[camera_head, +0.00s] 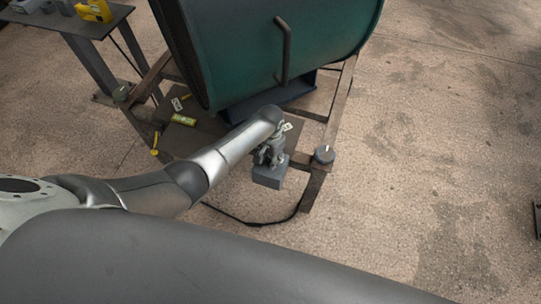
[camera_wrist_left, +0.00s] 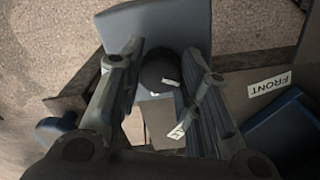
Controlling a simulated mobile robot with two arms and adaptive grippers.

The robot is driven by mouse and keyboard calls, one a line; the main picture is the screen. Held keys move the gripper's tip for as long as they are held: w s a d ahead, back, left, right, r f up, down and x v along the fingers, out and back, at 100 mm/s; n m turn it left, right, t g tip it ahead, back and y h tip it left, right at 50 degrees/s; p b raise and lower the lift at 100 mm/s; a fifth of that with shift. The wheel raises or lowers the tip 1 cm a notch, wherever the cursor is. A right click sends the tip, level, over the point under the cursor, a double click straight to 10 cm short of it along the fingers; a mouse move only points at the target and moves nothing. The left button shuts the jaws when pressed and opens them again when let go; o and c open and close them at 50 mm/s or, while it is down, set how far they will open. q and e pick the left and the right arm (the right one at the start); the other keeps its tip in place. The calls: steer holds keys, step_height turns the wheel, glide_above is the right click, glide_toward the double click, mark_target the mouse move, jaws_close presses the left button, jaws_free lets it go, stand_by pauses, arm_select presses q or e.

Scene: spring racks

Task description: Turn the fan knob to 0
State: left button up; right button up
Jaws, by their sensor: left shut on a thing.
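The fan is a large green drum (camera_head: 240,50) with a dark bar handle, standing on a metal frame at the top of the head view. A grey box (camera_head: 268,179) sits at the frame's front; its face also shows in the left wrist view (camera_wrist_left: 178,28). A dark round knob (camera_wrist_left: 160,75) with a small white mark is in front of this box. My left gripper (camera_head: 268,153) is at the box, with its fingers (camera_wrist_left: 160,88) on either side of the knob, shut on it. The numbers around the knob cannot be read. My right gripper is not in view.
A "FRONT" label (camera_wrist_left: 269,84) is beside the fingers. A black cable (camera_head: 250,221) lies below. A dark table (camera_head: 75,23) is upper left.

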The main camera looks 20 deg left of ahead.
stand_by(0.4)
arm_select(q)
steer(key=o, duration=1.1)
steer(key=shift+c, duration=0.2)
step_height(320, 180, up, 12)
